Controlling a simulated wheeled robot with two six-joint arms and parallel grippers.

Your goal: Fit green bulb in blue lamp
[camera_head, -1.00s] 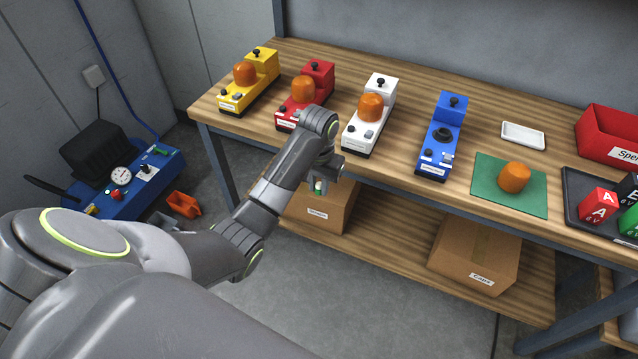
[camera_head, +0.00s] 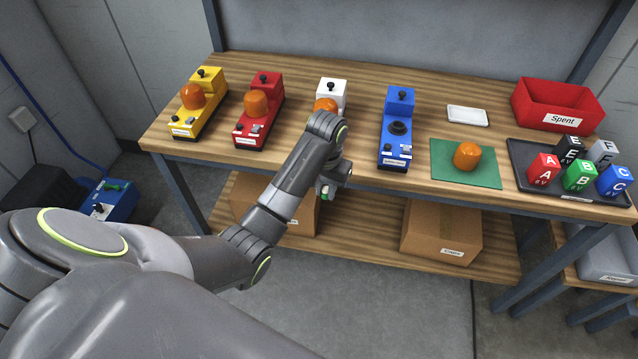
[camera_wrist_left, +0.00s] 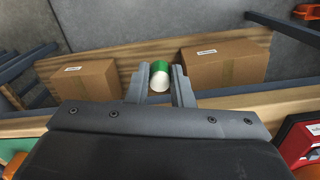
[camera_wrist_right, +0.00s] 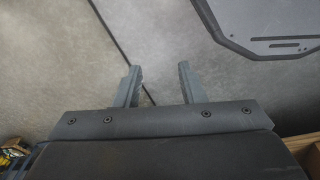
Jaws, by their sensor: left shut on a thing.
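The blue lamp (camera_head: 397,132) stands on the bench without its dome, and its dark round socket (camera_head: 398,128) shows on top. An orange dome (camera_head: 467,156) sits on a green mat (camera_head: 449,175) to its right. My left gripper (camera_head: 327,189) is in front of the bench edge, left of and nearer than the blue lamp. In the left wrist view its fingers (camera_wrist_left: 160,84) are shut on a bulb with a green band and a white end (camera_wrist_left: 159,77). My right gripper (camera_wrist_right: 156,84) is open and empty over the grey floor, outside the head view.
Yellow (camera_head: 199,105), red (camera_head: 259,112) and white (camera_head: 332,93) lamps with orange domes stand left. A white tray (camera_head: 467,116), a red Spent bin (camera_head: 557,105) and a black tray (camera_head: 520,172) with lettered cubes are right. Cardboard boxes (camera_head: 441,232) stand on the lower shelf.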

